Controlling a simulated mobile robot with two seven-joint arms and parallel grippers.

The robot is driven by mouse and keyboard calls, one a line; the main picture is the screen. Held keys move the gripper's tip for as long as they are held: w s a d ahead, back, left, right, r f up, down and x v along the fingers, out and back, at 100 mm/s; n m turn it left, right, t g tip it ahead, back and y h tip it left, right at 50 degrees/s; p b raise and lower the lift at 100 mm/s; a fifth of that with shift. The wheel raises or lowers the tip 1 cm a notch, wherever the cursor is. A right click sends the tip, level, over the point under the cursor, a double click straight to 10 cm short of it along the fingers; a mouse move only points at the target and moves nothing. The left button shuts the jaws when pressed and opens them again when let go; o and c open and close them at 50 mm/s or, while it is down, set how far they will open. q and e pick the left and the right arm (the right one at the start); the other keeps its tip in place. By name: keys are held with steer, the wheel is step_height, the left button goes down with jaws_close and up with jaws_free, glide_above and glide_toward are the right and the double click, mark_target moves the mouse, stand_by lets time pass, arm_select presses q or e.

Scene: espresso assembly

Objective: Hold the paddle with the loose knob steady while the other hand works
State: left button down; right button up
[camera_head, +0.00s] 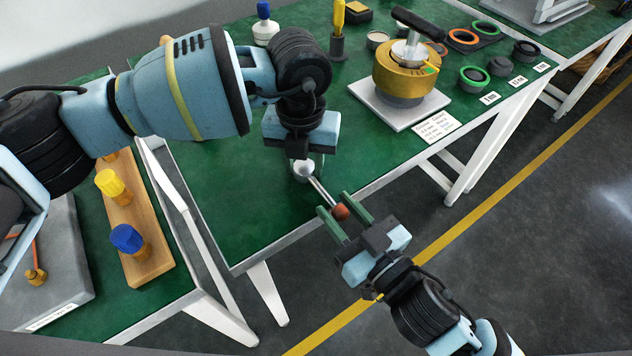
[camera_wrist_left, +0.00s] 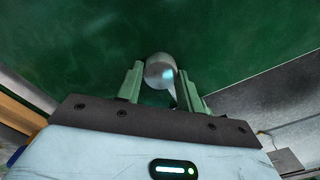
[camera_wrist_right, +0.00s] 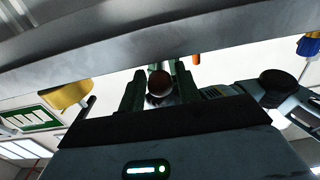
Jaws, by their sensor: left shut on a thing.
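The paddle shows a round silver head (camera_head: 303,171), a thin metal rod (camera_head: 320,191) and a reddish-brown knob (camera_head: 340,212) at the rod's lower right end. My left gripper (camera_head: 305,160) points down and is shut on the silver head, which also shows between its fingers in the left wrist view (camera_wrist_left: 160,71). My right gripper (camera_head: 342,212) reaches in from the lower right. Its fingers are open on either side of the knob, which also shows in the right wrist view (camera_wrist_right: 159,83). Whether either finger touches the knob is unclear.
The green table (camera_head: 235,215) ends near the knob, which hangs around its front edge. A brass pot (camera_head: 405,72) stands on a white plate at the back right. A wooden rack (camera_head: 125,215) with yellow and blue knobs lies left. The table before the left gripper is bare.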

steer(key=shift+o, duration=1)
steer(key=shift+s, duration=0.1)
steer(key=v, duration=1.2)
steer(key=shift+c, duration=0.7)
steer(key=shift+x, duration=6.1)
steer(key=shift+c, duration=0.3)
